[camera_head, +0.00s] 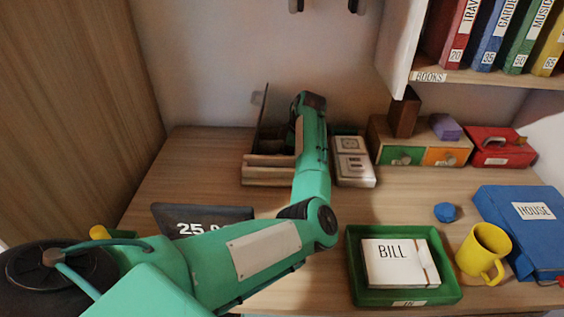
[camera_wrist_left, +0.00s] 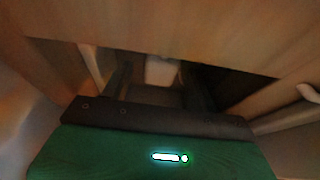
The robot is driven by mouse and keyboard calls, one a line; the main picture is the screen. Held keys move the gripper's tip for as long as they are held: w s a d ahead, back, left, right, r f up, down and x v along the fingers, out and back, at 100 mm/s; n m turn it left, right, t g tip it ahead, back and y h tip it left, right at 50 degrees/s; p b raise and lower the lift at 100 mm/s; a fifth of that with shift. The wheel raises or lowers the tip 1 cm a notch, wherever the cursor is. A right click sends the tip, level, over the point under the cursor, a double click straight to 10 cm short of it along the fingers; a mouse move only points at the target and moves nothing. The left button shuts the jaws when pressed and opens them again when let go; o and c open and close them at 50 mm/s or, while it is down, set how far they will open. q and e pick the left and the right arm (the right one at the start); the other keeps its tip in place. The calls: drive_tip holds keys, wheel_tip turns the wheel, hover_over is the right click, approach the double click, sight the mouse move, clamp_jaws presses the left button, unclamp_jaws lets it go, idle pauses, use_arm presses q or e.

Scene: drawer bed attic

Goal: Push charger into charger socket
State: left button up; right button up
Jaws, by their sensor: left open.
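A white socket block (camera_head: 353,162) stands at the back of the desk, with a round outlet on its upper part and smaller slots below. My left arm reaches over the desk to a wooden box (camera_head: 268,175) with an open lid, left of the socket block. My left gripper (camera_wrist_left: 157,78) is open and points down into the box. A small pale object (camera_wrist_left: 162,71) shows between its dark fingers; I cannot tell whether it is the charger. The head view mostly hides the fingers behind the arm and lid. My right gripper is not in view.
A small drawer unit (camera_head: 420,147) and a red case (camera_head: 500,147) stand right of the socket. A green tray (camera_head: 353,285) with a BILL paper, a yellow mug (camera_head: 484,252) and a blue box (camera_head: 525,240) are in front. A dark price sign (camera_head: 190,220) is at left.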

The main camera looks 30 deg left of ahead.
use_arm(q)
drive_tip(key=c, duration=1)
drive_tip(key=shift+r, duration=0.15)
